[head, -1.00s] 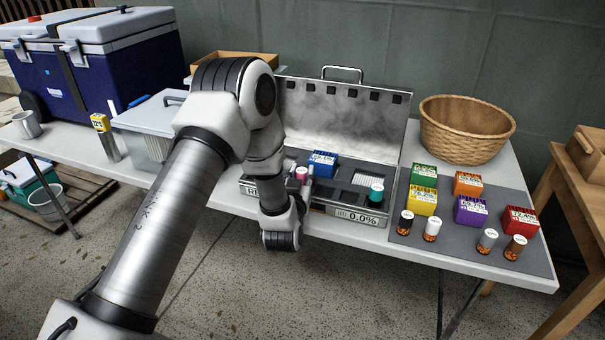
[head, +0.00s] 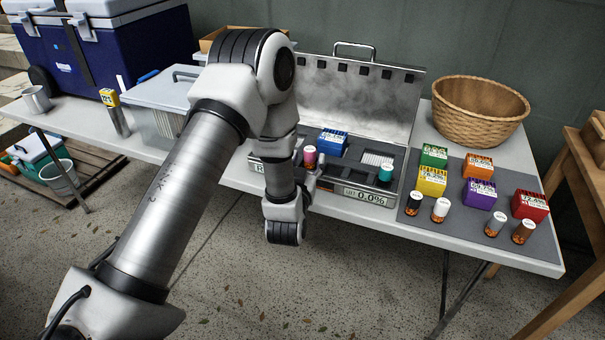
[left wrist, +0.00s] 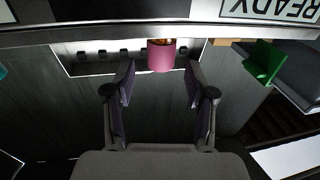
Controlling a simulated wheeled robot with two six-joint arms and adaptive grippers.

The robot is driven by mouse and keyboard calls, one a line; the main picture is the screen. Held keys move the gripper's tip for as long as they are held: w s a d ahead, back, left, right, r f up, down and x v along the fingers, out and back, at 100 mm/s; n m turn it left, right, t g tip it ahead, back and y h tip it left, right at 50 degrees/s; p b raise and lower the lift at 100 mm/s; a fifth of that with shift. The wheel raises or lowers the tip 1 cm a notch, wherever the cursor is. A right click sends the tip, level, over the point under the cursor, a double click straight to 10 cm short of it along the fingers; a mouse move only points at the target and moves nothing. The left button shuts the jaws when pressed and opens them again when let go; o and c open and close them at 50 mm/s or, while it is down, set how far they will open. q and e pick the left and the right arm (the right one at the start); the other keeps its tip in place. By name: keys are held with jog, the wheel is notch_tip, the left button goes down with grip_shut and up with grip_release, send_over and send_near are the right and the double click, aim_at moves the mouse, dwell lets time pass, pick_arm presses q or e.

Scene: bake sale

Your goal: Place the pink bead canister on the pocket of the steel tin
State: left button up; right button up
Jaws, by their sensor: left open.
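The pink bead canister (head: 309,155) stands at the left part of the open steel tin (head: 398,190), seen in the head view. My left gripper (head: 309,176) is at the tin's front edge, just in front of the canister. In the left wrist view the gripper (left wrist: 160,78) is open, and the pink canister (left wrist: 161,56) shows in the gap between its fingertips, with no finger visibly touching it. A teal canister (head: 386,174) and a blue box (head: 332,143) sit in the tin. My arm hides the tin's left part.
A grey mat (head: 410,222) to the right holds several coloured boxes and small bottles. A wicker basket (head: 480,108) stands behind it. A lidded clear bin (head: 160,100), a yellow-topped tube (head: 115,112) and a blue cooler (head: 100,50) are left. The tin's raised lid (head: 355,100) stands behind.

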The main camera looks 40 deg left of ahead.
pick_arm(q)
jog(key=v, duration=0.7)
jog(key=s+d+f+m+g+h, duration=0.1)
jog(key=s+d+f+g+h, duration=0.1)
jog(key=f, duration=0.4)
jog(key=s+d+f+g+h, duration=0.1)
jog(key=s+f+g, duration=0.2)
jog(key=f, duration=0.3)
jog(key=s+d+f+m+g+h, duration=0.1)
jog(key=s+d+f+g+h, duration=0.1)
jog(key=s+f+g, duration=0.4)
jog(key=s+d+f+m+g+h, duration=0.2)
jog(key=s+d+f+g, duration=0.2)
jog(key=s+f, duration=0.5)
jog(key=s+g, duration=0.1)
jog(key=s, duration=0.6)
jog(key=shift+s+d+f+g, duration=0.2)
jog(key=shift+d+f+g, duration=0.1)
jog(key=shift+d+g, duration=0.1)
jog(key=shift+w, duration=0.1)
